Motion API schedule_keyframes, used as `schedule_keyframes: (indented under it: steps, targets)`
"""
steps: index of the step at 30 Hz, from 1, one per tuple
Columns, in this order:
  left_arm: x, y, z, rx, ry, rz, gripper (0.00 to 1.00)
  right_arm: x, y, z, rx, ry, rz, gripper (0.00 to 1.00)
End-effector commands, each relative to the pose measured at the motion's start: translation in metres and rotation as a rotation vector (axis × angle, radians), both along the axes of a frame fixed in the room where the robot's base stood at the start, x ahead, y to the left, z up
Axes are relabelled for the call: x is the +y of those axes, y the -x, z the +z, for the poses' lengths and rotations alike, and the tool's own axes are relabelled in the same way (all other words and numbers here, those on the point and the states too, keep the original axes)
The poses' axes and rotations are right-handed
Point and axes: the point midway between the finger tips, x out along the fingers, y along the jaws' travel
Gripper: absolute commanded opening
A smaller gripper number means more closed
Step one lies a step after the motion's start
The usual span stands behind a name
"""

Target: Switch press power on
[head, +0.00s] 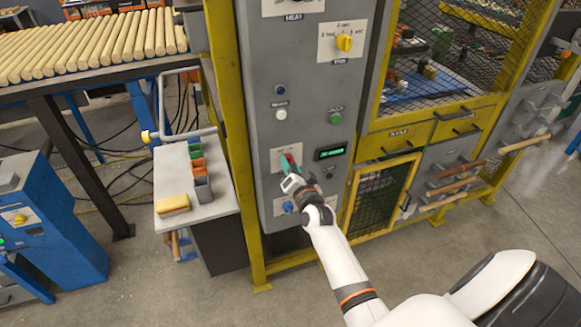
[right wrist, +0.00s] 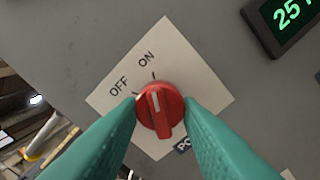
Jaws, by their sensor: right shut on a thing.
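The press power switch is a red rotary knob (right wrist: 164,122) on a pale plate (right wrist: 200,95) marked OFF and ON. Its white pointer line faces the tick by ON. In the head view the plate (head: 277,155) sits low on the grey control panel (head: 300,100). My right gripper (head: 287,166) is at the knob; in the right wrist view its teal fingers (right wrist: 163,104) are shut on the knob, one on each side. In the head view the fingers hide most of the knob. My left gripper is not in view.
A lit green display (head: 330,153) is right of the knob. A blue knob (head: 288,206) is below it, and a yellow dial (head: 344,42) is high on the panel. A small table (head: 205,211) with bins stands left. A yellow mesh guard (head: 385,195) is right.

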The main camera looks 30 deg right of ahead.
Motion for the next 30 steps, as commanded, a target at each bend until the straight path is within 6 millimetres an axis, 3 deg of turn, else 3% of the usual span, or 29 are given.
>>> schedule_keyframes:
  steps: [7,8,11,22,26,30]
  targets:
    - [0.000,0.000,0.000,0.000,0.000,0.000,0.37,0.000,0.000,0.000,0.000,-0.004,0.000,0.09]
    - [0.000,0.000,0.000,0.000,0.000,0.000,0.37,0.000,0.000,0.000,0.000,-0.004,0.000,0.37]
    - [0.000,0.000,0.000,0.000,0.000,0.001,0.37,0.000,0.000,0.000,0.001,-0.003,0.000,0.53]
    - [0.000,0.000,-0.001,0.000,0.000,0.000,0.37,0.002,0.005,-0.001,0.001,-0.002,0.000,0.54]
    - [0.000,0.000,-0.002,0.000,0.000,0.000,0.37,0.006,0.023,-0.003,0.003,-0.003,0.001,0.54]
    - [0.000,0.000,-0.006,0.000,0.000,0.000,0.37,0.012,0.053,-0.003,0.002,-0.003,-0.001,0.54]
